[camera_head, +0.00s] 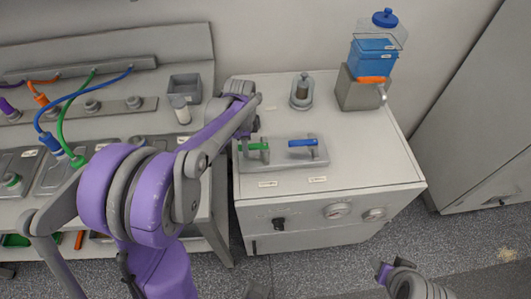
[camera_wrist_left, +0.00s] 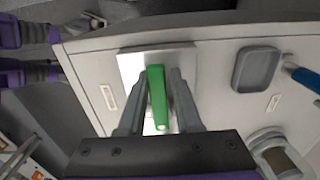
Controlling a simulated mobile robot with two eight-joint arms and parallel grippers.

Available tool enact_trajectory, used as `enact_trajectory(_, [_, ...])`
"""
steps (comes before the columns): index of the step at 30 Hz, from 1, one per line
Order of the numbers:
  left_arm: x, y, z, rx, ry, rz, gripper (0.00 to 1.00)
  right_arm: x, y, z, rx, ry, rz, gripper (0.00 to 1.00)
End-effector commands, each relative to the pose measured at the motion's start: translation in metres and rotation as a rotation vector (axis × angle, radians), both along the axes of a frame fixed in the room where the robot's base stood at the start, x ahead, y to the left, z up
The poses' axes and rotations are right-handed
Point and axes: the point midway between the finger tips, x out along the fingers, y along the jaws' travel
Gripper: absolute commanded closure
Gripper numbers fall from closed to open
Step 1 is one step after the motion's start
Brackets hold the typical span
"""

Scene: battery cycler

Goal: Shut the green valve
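The green valve handle (camera_head: 257,146) sits on a grey plate (camera_head: 276,163) on top of the white cabinet, left of the blue valve handle (camera_head: 303,142). In the left wrist view the green handle (camera_wrist_left: 157,95) lies lengthwise between the two fingers of my left gripper (camera_wrist_left: 160,100). The fingers are apart, one on each side, with a narrow gap showing beside the handle. In the head view my left gripper (camera_head: 248,130) is over the plate's left end, largely covered by my own arm.
A blue container (camera_head: 373,58) on a grey block and a small glass-sided cylinder (camera_head: 302,91) stand behind the valves. A bench (camera_head: 60,150) with coloured cables is on the left. The cabinet top (camera_head: 370,165) is clear right of the plate.

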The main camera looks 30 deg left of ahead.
Motion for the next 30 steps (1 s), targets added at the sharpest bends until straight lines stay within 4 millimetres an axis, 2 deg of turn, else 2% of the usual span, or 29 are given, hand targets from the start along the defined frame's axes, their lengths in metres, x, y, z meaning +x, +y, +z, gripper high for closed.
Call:
enact_trajectory(5, [0.001,0.001,0.000,0.001,-0.002,0.000,0.71,0.000,0.000,0.000,0.000,0.000,0.000,0.47])
enact_trajectory(6, [0.001,0.001,0.000,0.001,-0.002,0.000,0.61,0.000,0.000,0.000,0.000,0.000,0.000,0.47])
enact_trajectory(7, [0.001,0.001,0.000,0.001,-0.002,0.000,0.56,0.000,0.000,0.000,0.000,0.000,0.000,0.47])
enact_trajectory(17, [0.001,0.000,0.003,0.001,-0.001,0.000,0.56,0.001,0.000,0.003,0.000,-0.001,0.000,0.47])
enact_trajectory(30, [0.004,0.002,0.055,0.001,-0.003,0.000,0.56,0.012,0.000,0.039,0.000,-0.022,0.000,0.47])
